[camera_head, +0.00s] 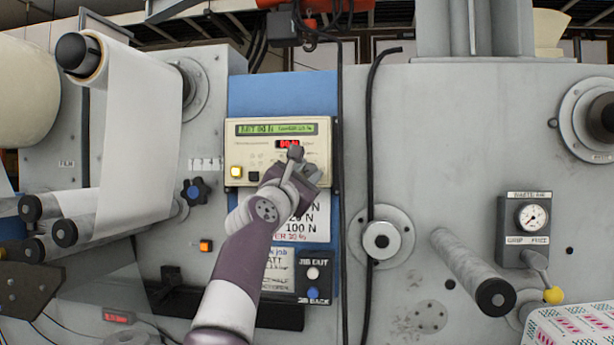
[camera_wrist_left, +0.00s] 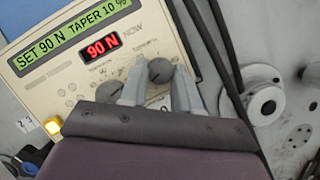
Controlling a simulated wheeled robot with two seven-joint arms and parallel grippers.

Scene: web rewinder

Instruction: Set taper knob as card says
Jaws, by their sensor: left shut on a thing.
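The cream control panel (camera_head: 243,151) has a green display (camera_head: 277,128); in the left wrist view this display (camera_wrist_left: 75,38) reads SET 90 N TAPER 10 %. A red readout (camera_wrist_left: 103,46) shows 90 N. Two dark knobs sit below it: a left knob (camera_wrist_left: 114,74), free, and a right knob (camera_wrist_left: 160,70). My left gripper (camera_head: 296,152) is at the panel; in the wrist view its fingers (camera_wrist_left: 160,88) are shut on the right knob. The knob labels are too small to read surely. A white card (camera_head: 318,222) with N values is partly hidden by my left arm. My right gripper is out of view.
A yellow lit button (camera_head: 236,172) is at the panel's lower left. A dark hand knob (camera_head: 195,191) is left of it. A job sheet (camera_head: 280,262) and the JOG OUT/JOG BACK buttons (camera_head: 313,283) are below. Black cables (camera_head: 369,150) hang just right of the panel.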

